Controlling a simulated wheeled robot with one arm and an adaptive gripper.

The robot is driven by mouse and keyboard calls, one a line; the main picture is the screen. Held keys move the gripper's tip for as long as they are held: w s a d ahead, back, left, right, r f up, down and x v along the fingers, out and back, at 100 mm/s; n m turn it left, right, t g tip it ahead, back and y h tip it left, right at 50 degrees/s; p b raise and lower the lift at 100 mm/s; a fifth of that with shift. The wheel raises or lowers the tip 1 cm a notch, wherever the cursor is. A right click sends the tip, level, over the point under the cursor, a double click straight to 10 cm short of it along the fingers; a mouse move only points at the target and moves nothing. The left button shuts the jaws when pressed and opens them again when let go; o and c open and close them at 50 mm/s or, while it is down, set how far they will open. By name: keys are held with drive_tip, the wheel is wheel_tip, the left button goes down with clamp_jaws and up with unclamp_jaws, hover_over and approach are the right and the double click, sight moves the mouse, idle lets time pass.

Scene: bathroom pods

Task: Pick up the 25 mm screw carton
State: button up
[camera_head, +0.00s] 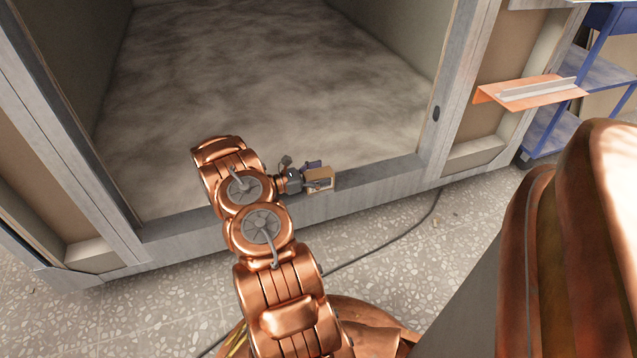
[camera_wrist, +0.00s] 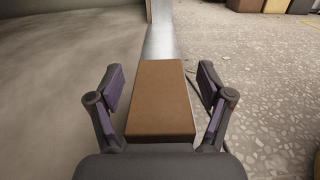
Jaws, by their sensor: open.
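The screw carton, a plain brown box (camera_wrist: 160,100), lies between the two fingers of my gripper (camera_wrist: 160,98) in the wrist view. A gap shows on each side, so the fingers do not touch it. No label can be read, so I cannot confirm the 25 mm size. In the head view the carton (camera_head: 320,174) is a small tan box on the pod's metal sill, with my open gripper (camera_head: 312,177) at it. Part of the carton is hidden behind the fingers.
The grey metal sill (camera_head: 375,178) runs along the pod opening. A copper-coloured shelf with a metal profile (camera_head: 530,91) juts from the wall frame at right. A blue trolley (camera_head: 590,75) stands beyond it. A dark cable (camera_head: 405,232) lies on the speckled floor.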

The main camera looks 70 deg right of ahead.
drive_tip(key=c, duration=1.5)
drive_tip(key=shift+o, duration=0.2)
drive_tip(key=shift+r, duration=0.1)
